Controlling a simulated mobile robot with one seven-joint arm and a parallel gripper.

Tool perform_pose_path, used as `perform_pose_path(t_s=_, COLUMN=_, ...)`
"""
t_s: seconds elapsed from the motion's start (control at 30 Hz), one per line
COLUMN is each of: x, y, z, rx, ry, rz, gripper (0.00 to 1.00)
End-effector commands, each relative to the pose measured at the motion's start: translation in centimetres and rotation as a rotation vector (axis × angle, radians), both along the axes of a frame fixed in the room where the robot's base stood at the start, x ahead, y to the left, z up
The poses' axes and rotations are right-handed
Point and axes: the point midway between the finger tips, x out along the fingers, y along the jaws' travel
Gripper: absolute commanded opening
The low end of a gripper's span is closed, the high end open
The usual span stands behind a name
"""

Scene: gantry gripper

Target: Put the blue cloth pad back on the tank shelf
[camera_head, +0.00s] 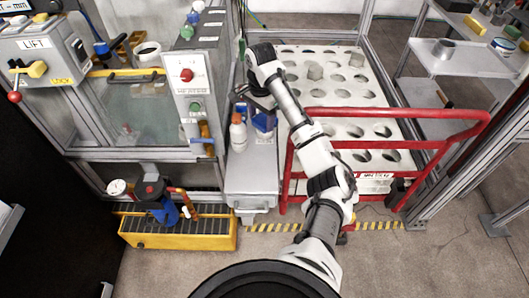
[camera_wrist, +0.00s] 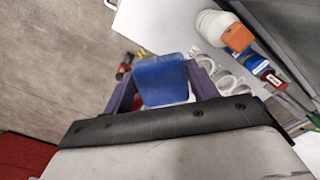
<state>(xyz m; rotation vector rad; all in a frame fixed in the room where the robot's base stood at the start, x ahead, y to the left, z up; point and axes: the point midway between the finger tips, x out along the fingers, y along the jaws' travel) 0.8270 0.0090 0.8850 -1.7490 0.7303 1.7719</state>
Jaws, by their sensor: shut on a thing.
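The blue cloth pad (camera_wrist: 163,82) sits between the two dark purple fingers of my gripper (camera_wrist: 162,88) in the wrist view, and the gripper is shut on it. A pale shelf surface (camera_wrist: 165,25) lies below and beyond the pad. In the head view my arm reaches over a grey shelf (camera_head: 252,175) beside the tank (camera_head: 125,115). My fingertips are largely hidden there by the wrist. A blue patch (camera_head: 264,121) shows just below it; I cannot tell if it is the pad. I cannot tell whether the pad touches the shelf.
A white bottle with an orange cap (camera_head: 238,132) stands on the shelf, close to my gripper; it also shows in the wrist view (camera_wrist: 215,27). White rings (camera_wrist: 228,82) lie near the right finger. A red rail (camera_head: 390,113) and a white perforated rack (camera_head: 340,75) are right of the shelf.

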Motion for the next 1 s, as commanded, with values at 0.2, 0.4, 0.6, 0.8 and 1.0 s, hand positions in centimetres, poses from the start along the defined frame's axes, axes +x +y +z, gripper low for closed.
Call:
perform_pose_path(t_s=0.2, x=-0.1, y=0.2, z=-3.6, rx=0.006, ry=0.000, rz=-0.001, gripper=0.33)
perform_pose_path(t_s=0.4, x=-0.2, y=0.2, z=-9.4, rx=0.006, ry=0.000, rz=-0.001, gripper=0.33)
perform_pose_path(t_s=0.6, x=-0.1, y=0.0, z=-13.5, rx=0.002, ry=-0.001, rz=-0.001, gripper=0.33)
perform_pose_path(t_s=0.8, x=-0.1, y=-0.1, z=-15.5, rx=0.000, ry=-0.004, rz=-0.002, gripper=0.33)
perform_pose_path(t_s=1.0, x=-0.1, y=-0.1, z=-18.1, rx=0.001, ry=-0.002, rz=-0.002, gripper=0.33)
